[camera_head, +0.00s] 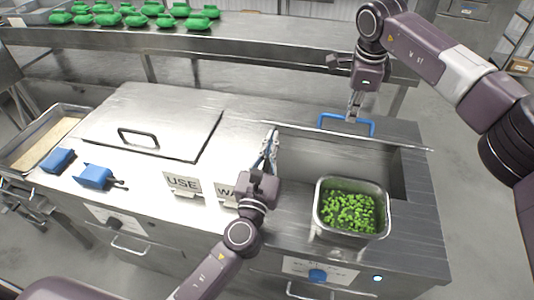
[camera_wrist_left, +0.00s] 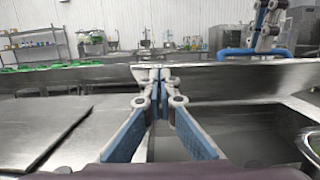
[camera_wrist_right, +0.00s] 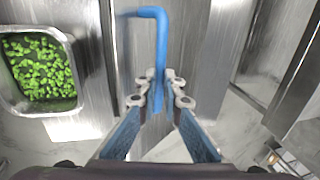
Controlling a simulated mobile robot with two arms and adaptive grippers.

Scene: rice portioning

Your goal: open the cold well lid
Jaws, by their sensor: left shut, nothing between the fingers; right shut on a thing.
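The cold well lid shows as a metal panel with a blue handle (camera_head: 346,124) at the back of the well on the right of the counter. The well is uncovered in front of it, and the lid's edge (camera_head: 400,145) runs across its back. My right gripper (camera_head: 353,112) is shut on the blue handle, which also shows between its fingers in the right wrist view (camera_wrist_right: 160,45). My left gripper (camera_head: 271,140) is shut and empty by the left end of the lid's edge. In the left wrist view its fingertips (camera_wrist_left: 160,76) overlap the panel; I cannot tell if they touch.
A metal pan (camera_head: 386,222) of green pieces sits in the well. A closed lid with a black handle (camera_head: 138,137) lies on the left. Small signs (camera_head: 182,183), blue scoops (camera_head: 95,176) and a rice pan (camera_head: 22,165) are nearby. A shelf with green items (camera_head: 165,20) stands behind.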

